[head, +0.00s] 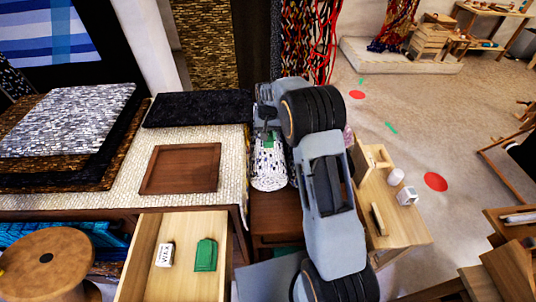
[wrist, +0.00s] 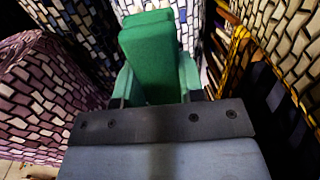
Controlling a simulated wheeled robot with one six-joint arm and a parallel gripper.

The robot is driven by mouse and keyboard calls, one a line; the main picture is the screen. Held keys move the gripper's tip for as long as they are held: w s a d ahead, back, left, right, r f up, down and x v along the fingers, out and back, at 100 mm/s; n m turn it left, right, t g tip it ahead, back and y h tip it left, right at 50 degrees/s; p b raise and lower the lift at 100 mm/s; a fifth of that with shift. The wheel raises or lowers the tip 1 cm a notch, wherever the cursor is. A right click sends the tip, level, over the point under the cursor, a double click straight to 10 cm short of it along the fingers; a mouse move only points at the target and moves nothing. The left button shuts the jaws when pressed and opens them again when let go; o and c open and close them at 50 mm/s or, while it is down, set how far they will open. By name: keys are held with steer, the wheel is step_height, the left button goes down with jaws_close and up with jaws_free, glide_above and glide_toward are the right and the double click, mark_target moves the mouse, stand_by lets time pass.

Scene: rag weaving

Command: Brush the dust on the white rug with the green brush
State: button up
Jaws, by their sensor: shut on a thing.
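My gripper (head: 267,131) is at the far right end of the long table, above a rolled white-and-black rug. A white rug (head: 70,120) with a dark brick-like pattern lies flat on top of a darker stack at the far left of the table, well away from my gripper. I cannot make out dust on it.
A wooden tray (head: 180,168) and a folded black rug (head: 197,108) lie on the beige-covered table. An open drawer (head: 146,262) holds a white box (head: 164,254) and a green item (head: 205,254). Rolled rugs (wrist: 40,95) crowd around the gripper. A small wooden table (head: 408,230) stands at the right.

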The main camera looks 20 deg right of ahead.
mark_target(269, 140)
steer(key=shift+s+a+r, duration=0.1)
steer(key=shift+s+r, duration=0.05)
steer(key=shift+s, duration=0.45)
steer(key=shift+s+a+r, duration=0.15)
steer(key=shift+s, duration=0.4)
steer(key=shift+s+a+r, duration=0.1)
steer(key=shift+s+r, duration=0.05)
steer(key=shift+s, duration=0.45)
steer(key=shift+f+b, duration=0.4)
steer(key=shift+f, duration=0.15)
step_height(269, 140, down, 4)
steer(key=b, duration=0.3)
steer(key=shift+f, duration=0.1)
steer(key=shift+w+d+r+p, duration=0.1)
steer(key=shift+w+p, duration=0.1)
steer(key=shift+w, duration=0.2)
steer(key=shift+w+d+r+p, duration=0.1)
steer(key=shift+w+p, duration=0.05)
steer(key=shift+w, duration=0.25)
steer(key=shift+w+d, duration=0.15)
steer(key=shift+w, duration=0.85)
steer(key=shift+s, duration=0.15)
